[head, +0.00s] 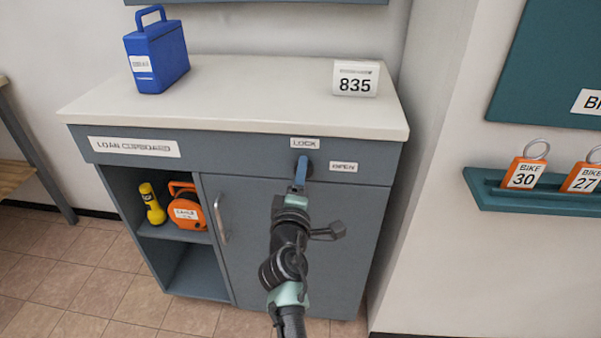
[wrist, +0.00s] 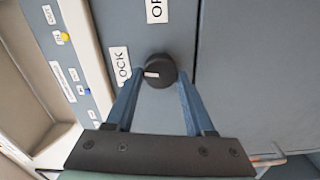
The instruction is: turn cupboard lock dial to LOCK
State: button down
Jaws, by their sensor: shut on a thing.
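The lock dial (wrist: 158,68) is a round dark knob with a short white mark, seen in the wrist view. The white mark lies left of the knob's middle, on the side of the LOCK label (wrist: 120,67). A second label (wrist: 156,10), partly cut off, sits above the dial in that view. My gripper (wrist: 160,80) is shut on the dial, one blue finger on each side. In the head view my gripper (head: 303,167) reaches the front of the loan cupboard (head: 350,220), just below the LOCK label (head: 305,143) and left of the OPEN label (head: 343,166). The fingers hide the dial there.
A blue case (head: 157,60) and an 835 sign (head: 356,78) stand on the cupboard top. A yellow torch (head: 152,204) and an orange reel (head: 187,212) sit on the open shelf. The door handle (head: 221,218) is left of my arm.

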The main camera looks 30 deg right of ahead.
jog(key=shift+n, duration=0.9)
jog(key=shift+f, duration=0.1)
jog(key=shift+c, duration=1.4)
grip_release()
jog(key=shift+s+a, duration=0.1)
jog(key=p+v, duration=0.2)
jog(key=v, duration=1)
jog(key=shift+s+a, duration=0.2)
jog(key=shift+s, duration=0.1)
